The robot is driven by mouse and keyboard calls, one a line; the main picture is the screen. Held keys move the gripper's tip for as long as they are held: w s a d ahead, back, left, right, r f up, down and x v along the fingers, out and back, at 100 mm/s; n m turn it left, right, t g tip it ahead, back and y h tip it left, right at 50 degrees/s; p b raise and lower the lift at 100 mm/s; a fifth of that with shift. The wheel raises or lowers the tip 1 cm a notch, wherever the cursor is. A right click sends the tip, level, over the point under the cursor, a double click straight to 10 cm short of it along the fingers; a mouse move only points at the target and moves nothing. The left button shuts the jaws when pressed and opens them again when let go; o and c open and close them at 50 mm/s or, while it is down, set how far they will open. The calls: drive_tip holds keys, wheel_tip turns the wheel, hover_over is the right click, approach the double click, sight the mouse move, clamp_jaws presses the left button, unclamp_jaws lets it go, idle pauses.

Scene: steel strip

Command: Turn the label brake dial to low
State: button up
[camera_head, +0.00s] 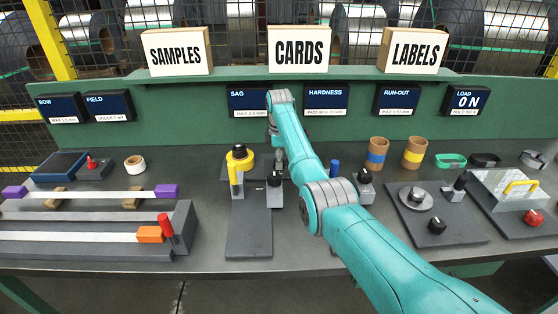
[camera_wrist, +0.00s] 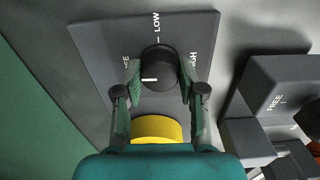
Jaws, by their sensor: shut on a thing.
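The black round dial (camera_wrist: 160,66) sits on a grey plate (camera_wrist: 100,35) in the wrist view. LOW is printed above it with a short tick, HIGH is at its right, and a partly covered word ending in E is at its left. A white bar shows on the dial's lower left part. My gripper (camera_wrist: 160,92) has one finger on each side of the dial and is shut on it. A yellow round part (camera_wrist: 157,129) lies between the fingers near the palm, partly covered.
A grey block (camera_wrist: 285,85) marked FREE stands right of the plate. In the head view a yellow post with a black top (camera_head: 240,157) stands left of my arm, and a small block with a black knob (camera_head: 275,190) stands in front. Cardboard rolls (camera_head: 377,153) stand to the right.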

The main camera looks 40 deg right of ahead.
drive_tip(key=m, duration=0.8)
drive_tip(key=shift+m, duration=0.3)
drive_tip(key=m, duration=0.4)
drive_tip(key=shift+m, duration=0.3)
drive_tip(key=m, duration=0.4)
drive_tip(key=o, duration=1.1)
drive_tip(key=shift+o, duration=0.2)
